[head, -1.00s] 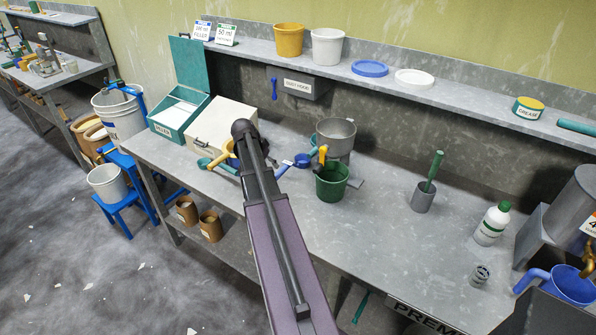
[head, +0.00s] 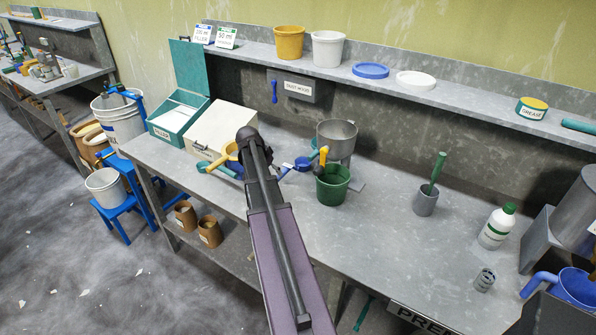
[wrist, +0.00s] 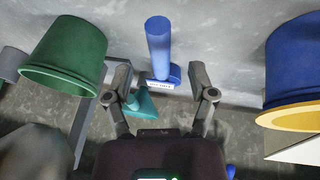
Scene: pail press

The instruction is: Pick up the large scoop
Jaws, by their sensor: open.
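In the wrist view my gripper (wrist: 161,82) is open and empty. A blue scoop (wrist: 158,45) with a white label lies between and beyond its two fingers, its handle standing up in the picture. I cannot see contact. A teal piece (wrist: 142,104) shows beside it. I cannot tell from size which scoop is the large one.
A dark green pail (head: 332,185) stands close by, also at left in the wrist view (wrist: 65,55). A blue container with a yellow rim (wrist: 293,70) is at right there. A metal hopper (head: 337,138) and cream box (head: 222,132) stand behind.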

